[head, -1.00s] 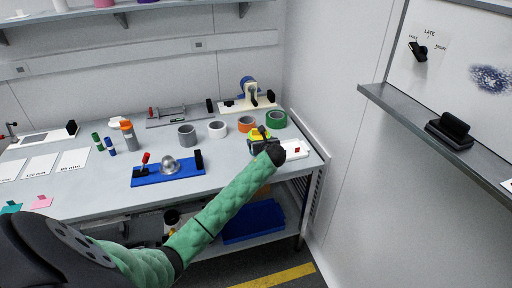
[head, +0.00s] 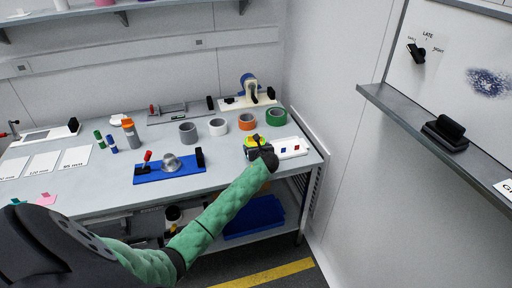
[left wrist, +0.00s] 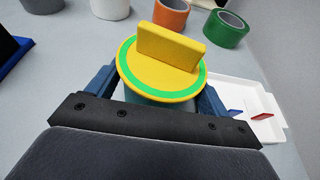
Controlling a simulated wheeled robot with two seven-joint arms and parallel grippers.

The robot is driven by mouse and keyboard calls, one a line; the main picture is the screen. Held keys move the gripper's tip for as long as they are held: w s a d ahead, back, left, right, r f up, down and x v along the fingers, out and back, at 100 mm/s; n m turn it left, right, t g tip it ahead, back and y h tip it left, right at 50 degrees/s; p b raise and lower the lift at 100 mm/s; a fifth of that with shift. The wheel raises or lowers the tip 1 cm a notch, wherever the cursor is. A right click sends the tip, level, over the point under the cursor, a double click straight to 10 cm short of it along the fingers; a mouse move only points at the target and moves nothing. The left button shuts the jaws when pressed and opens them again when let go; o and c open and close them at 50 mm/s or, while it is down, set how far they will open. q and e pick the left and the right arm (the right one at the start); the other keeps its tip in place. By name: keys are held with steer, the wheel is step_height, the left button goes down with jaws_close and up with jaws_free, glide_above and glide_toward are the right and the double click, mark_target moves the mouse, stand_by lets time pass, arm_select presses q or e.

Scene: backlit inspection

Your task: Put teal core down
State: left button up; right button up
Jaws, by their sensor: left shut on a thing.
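My left gripper (head: 258,150) is at the right end of the bench, shut on the teal core. In the left wrist view the core (left wrist: 158,100) shows as a teal body between the blue fingers, mostly hidden under a yellow disc (left wrist: 150,75) with a green ring and an upright yellow grip. The yellow top (head: 251,140) also shows in the head view, left of a white tray. I cannot tell whether the core touches the bench. My right gripper is out of view.
The white tray (head: 303,150) holds small red and blue pieces. Green (head: 276,117), orange (head: 247,122), white (head: 217,127) and grey (head: 188,133) rings stand behind. A blue fixture (head: 184,176) with a metal dome is to the left. Bare bench (head: 222,155) lies between it and my gripper.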

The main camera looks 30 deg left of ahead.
arm_select(q)
steer(key=o, duration=1.1)
steer(key=shift+f, duration=0.1)
steer(key=shift+c, duration=0.2)
